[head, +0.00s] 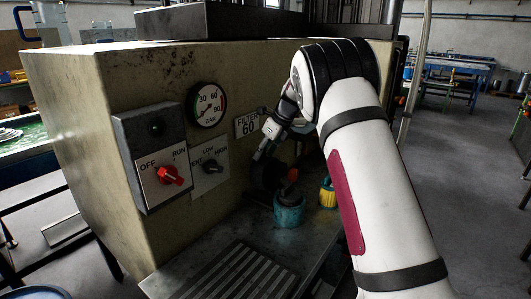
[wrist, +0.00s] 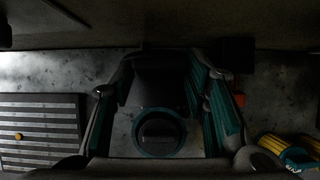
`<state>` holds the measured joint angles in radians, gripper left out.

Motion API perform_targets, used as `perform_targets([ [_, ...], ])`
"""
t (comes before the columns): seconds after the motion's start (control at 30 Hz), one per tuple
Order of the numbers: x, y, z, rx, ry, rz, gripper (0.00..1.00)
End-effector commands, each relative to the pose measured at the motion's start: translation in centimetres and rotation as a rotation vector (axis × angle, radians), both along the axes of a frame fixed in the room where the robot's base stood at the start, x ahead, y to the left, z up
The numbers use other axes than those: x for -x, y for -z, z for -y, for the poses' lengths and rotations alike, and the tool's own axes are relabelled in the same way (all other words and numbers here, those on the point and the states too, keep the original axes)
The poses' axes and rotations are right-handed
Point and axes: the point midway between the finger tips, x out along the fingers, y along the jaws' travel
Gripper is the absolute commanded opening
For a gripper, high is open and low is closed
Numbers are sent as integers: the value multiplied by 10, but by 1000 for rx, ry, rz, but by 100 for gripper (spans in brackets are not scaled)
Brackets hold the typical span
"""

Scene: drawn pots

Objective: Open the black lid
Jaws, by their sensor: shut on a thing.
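In the head view my gripper (head: 262,152) reaches down in front of the machine's face, with a dark piece (head: 264,177) at its fingertips. In the wrist view the two fingers stand on either side of this dark, blocky piece, which I take for the black lid (wrist: 155,84). Its edges are hard to make out in the shadow. A teal pot (head: 289,213) stands on the metal ledge, just right of and below the dark piece. In the wrist view its round teal rim (wrist: 181,149) shows just below the piece, with a dark centre. Whether lid and pot touch I cannot tell.
A yellow and teal pot (head: 328,193) stands to the right. A small red part (head: 292,174) shows behind the teal pot. The machine wall (head: 110,110) with its red knob (head: 171,175) rises at left. A slotted grate (head: 235,272) lies in front on the ledge.

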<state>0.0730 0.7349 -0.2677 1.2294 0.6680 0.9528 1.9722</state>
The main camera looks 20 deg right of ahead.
Motion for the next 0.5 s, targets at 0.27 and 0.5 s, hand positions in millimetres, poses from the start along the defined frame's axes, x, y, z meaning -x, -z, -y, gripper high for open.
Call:
perform_targets([
  [0.27, 2, 6, -3, -5, -2, -14, 0],
  [0.5, 3, 7, -1, -3, 0, -15, 57],
])
